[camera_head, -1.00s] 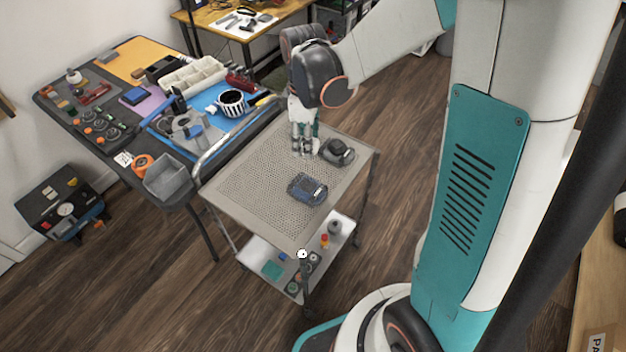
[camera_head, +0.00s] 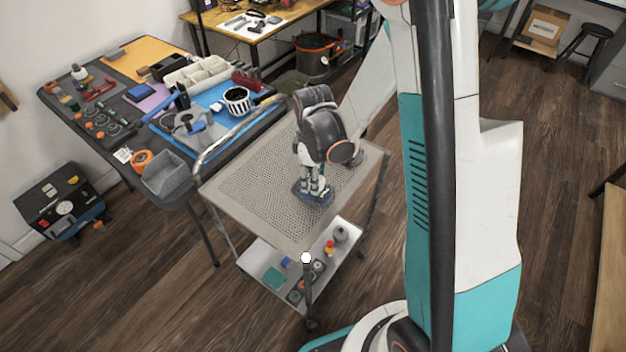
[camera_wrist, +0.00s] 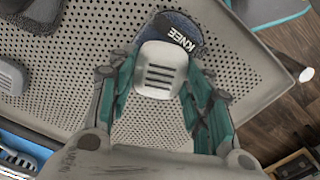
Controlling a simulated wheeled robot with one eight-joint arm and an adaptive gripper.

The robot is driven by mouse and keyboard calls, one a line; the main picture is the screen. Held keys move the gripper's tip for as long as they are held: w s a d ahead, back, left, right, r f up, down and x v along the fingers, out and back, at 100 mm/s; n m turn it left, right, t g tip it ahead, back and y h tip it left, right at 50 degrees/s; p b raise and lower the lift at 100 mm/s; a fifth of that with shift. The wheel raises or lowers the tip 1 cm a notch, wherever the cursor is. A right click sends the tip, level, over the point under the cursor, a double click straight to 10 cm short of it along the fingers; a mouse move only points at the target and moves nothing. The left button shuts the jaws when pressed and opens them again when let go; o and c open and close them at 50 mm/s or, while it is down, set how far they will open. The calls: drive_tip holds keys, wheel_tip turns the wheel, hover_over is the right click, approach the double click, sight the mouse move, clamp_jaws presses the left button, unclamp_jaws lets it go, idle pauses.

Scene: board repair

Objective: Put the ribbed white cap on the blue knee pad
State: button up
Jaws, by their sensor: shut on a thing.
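The ribbed white cap (camera_wrist: 160,70) is held between the fingers of my gripper (camera_wrist: 158,80) in the wrist view, its dark slots facing the camera. The blue knee pad (camera_wrist: 178,32), lettered KNEE, lies on the perforated cart top just beyond the cap, which hides part of it. In the head view my gripper (camera_head: 314,187) points down right over the knee pad (camera_head: 306,197), which is partly covered by the fingers. The cap cannot be made out there. Whether it touches the pad, I cannot tell.
The cart's perforated top (camera_head: 250,190) is mostly clear, with a raised rim and a handle rail (camera_head: 225,140) on the left. A dark object (camera_wrist: 35,14) shows at the wrist view's upper left. The workbench left of the cart holds a striped cup (camera_head: 237,100) and a grey bin (camera_head: 164,178).

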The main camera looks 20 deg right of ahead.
drive_tip(key=shift+f, duration=0.25)
drive_tip(key=o, duration=0.4)
drive_tip(key=shift+f, duration=0.1)
drive_tip(key=o, duration=0.5)
drive_tip(key=shift+c, duration=0.2)
drive_tip(key=shift+r, duration=0.2)
wheel_tip(320, 180, up, 12)
drive_tip(key=p, duration=0.5)
drive_tip(key=s+r+m+t, duration=0.7)
drive_tip(key=s+r+m, duration=0.4)
drive_tip(key=s+r, duration=0.4)
drive_tip(key=shift+s+r, duration=0.2)
drive_tip(key=shift+r, duration=0.85)
